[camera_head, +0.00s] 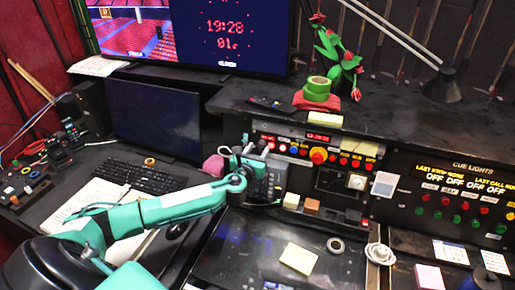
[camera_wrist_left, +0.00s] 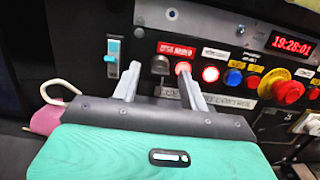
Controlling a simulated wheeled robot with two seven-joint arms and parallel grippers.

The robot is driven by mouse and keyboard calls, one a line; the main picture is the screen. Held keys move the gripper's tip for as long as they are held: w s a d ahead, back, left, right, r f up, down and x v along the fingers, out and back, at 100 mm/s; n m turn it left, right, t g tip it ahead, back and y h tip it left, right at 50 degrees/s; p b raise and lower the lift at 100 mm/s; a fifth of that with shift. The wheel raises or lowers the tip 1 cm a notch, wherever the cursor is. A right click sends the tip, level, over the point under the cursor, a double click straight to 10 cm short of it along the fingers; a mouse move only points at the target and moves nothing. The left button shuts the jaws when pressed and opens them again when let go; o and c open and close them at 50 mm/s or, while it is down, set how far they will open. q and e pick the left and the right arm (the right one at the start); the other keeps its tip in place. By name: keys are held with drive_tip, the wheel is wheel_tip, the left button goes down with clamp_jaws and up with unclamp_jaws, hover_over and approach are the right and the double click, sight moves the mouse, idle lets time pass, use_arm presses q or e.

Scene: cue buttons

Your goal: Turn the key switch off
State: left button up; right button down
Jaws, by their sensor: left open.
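My left gripper (camera_head: 245,160) is open at the left end of the button panel. In the left wrist view its fingertips (camera_wrist_left: 158,72) point at the panel, one on each side of a dark switch (camera_wrist_left: 160,64). This switch sits under a red label and appears to be the key switch; its key and turn position are not clear. The right fingertip overlaps the lower part of a lit red button (camera_wrist_left: 183,67). I cannot tell whether either finger touches the switch. In the head view the gripper hides it. My right gripper is not in view.
Right of the switch are a white-lit button (camera_wrist_left: 210,74), blue and yellow buttons and a red emergency button (camera_wrist_left: 288,91). A small blue-handled slider (camera_wrist_left: 111,60) is at left. A pink object (camera_wrist_left: 46,118) lies beside the gripper. A keyboard (camera_head: 140,176) lies below the monitor.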

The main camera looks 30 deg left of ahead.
use_arm(q)
drive_tip(key=shift+w, duration=0.2)
drive_tip(key=shift+s, duration=0.1)
drive_tip(key=shift+c, duration=0.2)
clamp_jaws()
use_arm(e)
drive_tip(key=shift+s+a, duration=0.25)
drive_tip(key=shift+s, duration=0.25)
